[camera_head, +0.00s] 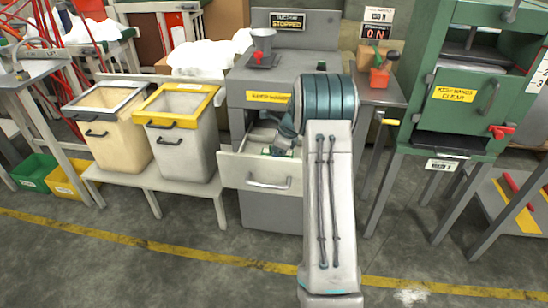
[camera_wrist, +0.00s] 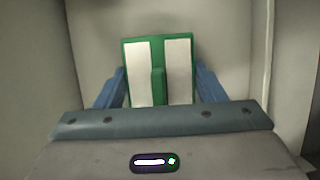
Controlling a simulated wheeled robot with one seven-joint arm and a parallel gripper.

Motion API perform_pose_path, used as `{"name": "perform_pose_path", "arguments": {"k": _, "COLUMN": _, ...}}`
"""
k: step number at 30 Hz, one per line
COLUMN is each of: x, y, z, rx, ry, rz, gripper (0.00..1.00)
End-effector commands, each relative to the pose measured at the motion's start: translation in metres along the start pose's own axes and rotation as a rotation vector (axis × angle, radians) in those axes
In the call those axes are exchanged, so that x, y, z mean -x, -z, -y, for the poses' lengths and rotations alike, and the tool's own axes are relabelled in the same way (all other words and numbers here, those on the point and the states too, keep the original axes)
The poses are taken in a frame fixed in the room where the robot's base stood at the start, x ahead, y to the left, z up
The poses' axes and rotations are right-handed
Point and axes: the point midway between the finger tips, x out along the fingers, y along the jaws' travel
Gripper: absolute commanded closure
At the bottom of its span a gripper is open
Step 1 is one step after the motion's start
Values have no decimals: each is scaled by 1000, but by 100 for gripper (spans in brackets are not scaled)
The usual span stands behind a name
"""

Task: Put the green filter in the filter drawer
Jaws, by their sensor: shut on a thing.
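The green filter (camera_wrist: 158,85), a green frame with two white panels, is between the two blue fingers of my gripper (camera_wrist: 160,88) in the wrist view. The fingers are shut on its sides. Pale walls surround it in that view. In the head view the filter drawer (camera_head: 240,172) is pulled open from the grey machine, its handle facing front. My gripper (camera_head: 278,148) reaches down into the drawer, and a little green (camera_head: 267,151) shows there. My arm hides the drawer's right part. I cannot tell whether the filter touches the drawer floor.
The grey machine (camera_head: 268,215) carries a funnel and a "stopped" sign. A cream bin (camera_head: 118,140) and a grey bin with a yellow rim (camera_head: 186,145) stand on a bench at left. A green press (camera_head: 465,110) stands at right. The floor in front is clear.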

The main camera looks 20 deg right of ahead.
Motion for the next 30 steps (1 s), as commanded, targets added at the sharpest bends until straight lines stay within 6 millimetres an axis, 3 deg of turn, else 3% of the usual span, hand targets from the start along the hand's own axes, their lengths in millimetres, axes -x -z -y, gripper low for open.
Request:
{"name": "perform_pose_path", "arguments": {"k": 10, "x": -3, "y": 2, "z": 0, "rx": 1, "ry": 1, "rz": 0, "gripper": 62}}
{"name": "perform_pose_path", "arguments": {"k": 11, "x": -3, "y": 2, "z": 0, "rx": 1, "ry": 1, "rz": 0, "gripper": 31}}
{"name": "perform_pose_path", "arguments": {"k": 12, "x": -3, "y": 2, "z": 0, "rx": 1, "ry": 1, "rz": 0, "gripper": 20}}
{"name": "perform_pose_path", "arguments": {"k": 13, "x": -3, "y": 2, "z": 0, "rx": 1, "ry": 1, "rz": 0, "gripper": 15}}
{"name": "perform_pose_path", "arguments": {"k": 23, "x": 0, "y": 0, "z": 0, "rx": 1, "ry": 2, "rz": 0, "gripper": 15}}
{"name": "perform_pose_path", "arguments": {"k": 30, "x": 40, "y": 0, "z": 1, "rx": 1, "ry": 4, "rz": 0, "gripper": 15}}
